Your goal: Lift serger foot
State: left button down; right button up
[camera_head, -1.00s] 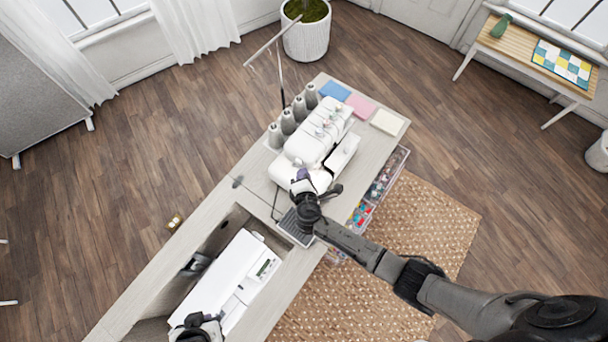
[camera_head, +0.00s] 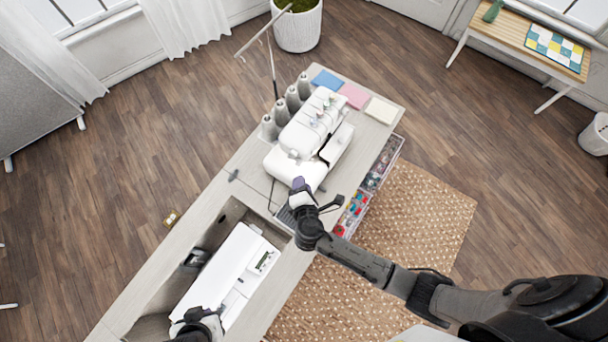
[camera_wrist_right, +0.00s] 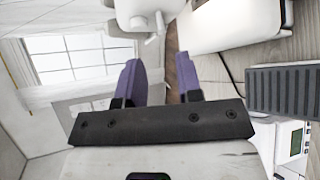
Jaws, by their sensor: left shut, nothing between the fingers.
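The serger (camera_head: 308,138) is a white machine with thread cones behind it, standing on the table; its near end also shows in the right wrist view (camera_wrist_right: 232,24). I cannot make out the presser foot or its lever. My right gripper (camera_head: 298,184) is just off the serger's near end in the head view, beside its corner. In the right wrist view, its purple fingers (camera_wrist_right: 158,78) are apart with nothing between them. My left gripper (camera_head: 205,318) is shut and empty at the near end of the white sewing machine (camera_head: 230,272).
A dark ribbed pedal (camera_wrist_right: 284,90) lies on the table (camera_head: 184,242) near my right gripper, partly hidden in the head view. Clear bins of notions (camera_head: 352,214) hang along the table's right side. Fabric squares (camera_head: 353,96) lie past the serger.

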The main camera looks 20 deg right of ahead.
jog(key=shift+v, duration=2.95)
jog(key=s+d+r+m+g+y+p, duration=0.25)
jog(key=s+d+r+m+g, duration=0.2)
jog(key=r+m, duration=0.3)
jog(key=s+d+r+m+g+y+p, duration=0.2)
jog(key=s+d+r+m+g+y, duration=0.15)
jog(key=s+r+m, duration=0.45)
jog(key=shift+m+g+h, duration=0.75)
jog(key=shift+g+h, duration=0.05)
jog(key=s+d+p, duration=0.1)
jog(key=s+p, duration=0.1)
jog(key=s, duration=0.1)
jog(key=s+d+f+p, duration=0.1)
jog(key=s, duration=0.1)
jog(key=shift+d+p, duration=0.3)
